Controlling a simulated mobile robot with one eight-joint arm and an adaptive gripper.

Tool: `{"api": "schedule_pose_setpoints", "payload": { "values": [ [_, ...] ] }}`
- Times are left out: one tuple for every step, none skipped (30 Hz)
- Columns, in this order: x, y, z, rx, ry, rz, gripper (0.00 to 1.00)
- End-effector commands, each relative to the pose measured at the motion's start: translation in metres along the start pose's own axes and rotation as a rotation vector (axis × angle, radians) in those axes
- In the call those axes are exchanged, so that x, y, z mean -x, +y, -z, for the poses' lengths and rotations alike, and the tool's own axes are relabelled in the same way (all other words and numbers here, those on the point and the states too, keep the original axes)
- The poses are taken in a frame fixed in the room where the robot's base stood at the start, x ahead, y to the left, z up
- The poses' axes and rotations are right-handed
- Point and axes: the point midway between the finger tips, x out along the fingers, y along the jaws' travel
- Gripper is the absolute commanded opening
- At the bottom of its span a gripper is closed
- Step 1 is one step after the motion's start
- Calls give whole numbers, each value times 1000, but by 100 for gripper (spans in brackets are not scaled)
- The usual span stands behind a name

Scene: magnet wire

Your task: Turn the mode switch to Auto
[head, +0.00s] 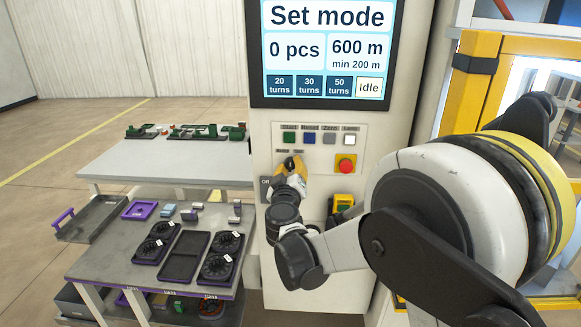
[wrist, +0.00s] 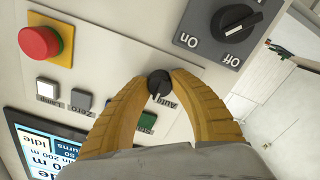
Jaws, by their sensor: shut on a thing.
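The mode switch (wrist: 159,84) is a small black knob with a white pointer mark on the grey control panel. In the wrist view the yellow fingers of my gripper (wrist: 160,76) are closed around it, one on each side. The screen (head: 327,50) reads "Set mode", 0 pcs, 600 m, Idle.
A red emergency button (head: 346,165) is right of my gripper. A row of green, blue, grey and white buttons (head: 309,138) is just above. A large black On/Off rotary switch (wrist: 235,22) is close by. Tables (head: 167,160) with parts stand at left.

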Motion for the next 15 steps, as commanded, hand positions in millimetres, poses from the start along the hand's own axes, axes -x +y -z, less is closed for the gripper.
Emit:
{"api": "schedule_pose_setpoints", "payload": {
  "values": [
    [0, 0, -1, 40, -1, 0, 0],
    [0, 0, -1, 68, -1, 0, 0],
    [0, 0, -1, 107, -1, 0, 0],
    [0, 0, -1, 135, -1, -1, 0],
    [0, 0, -1, 163, -1, 0, 0],
    [0, 0, -1, 201, -1, -1, 0],
    [0, 1, -1, 228, -1, -1, 0],
    [0, 1, -1, 256, -1, -1, 0],
    [0, 1, -1, 291, -1, -1, 0],
    [0, 1, -1, 317, -1, -1, 0],
    [0, 1, -1, 343, -1, -1, 0],
    [0, 1, -1, 375, -1, -1, 0],
    [0, 1, -1, 400, -1, -1, 0],
    [0, 1, -1, 423, -1, -1, 0],
    [0, 1, -1, 451, -1, -1, 0]
  ]
}}
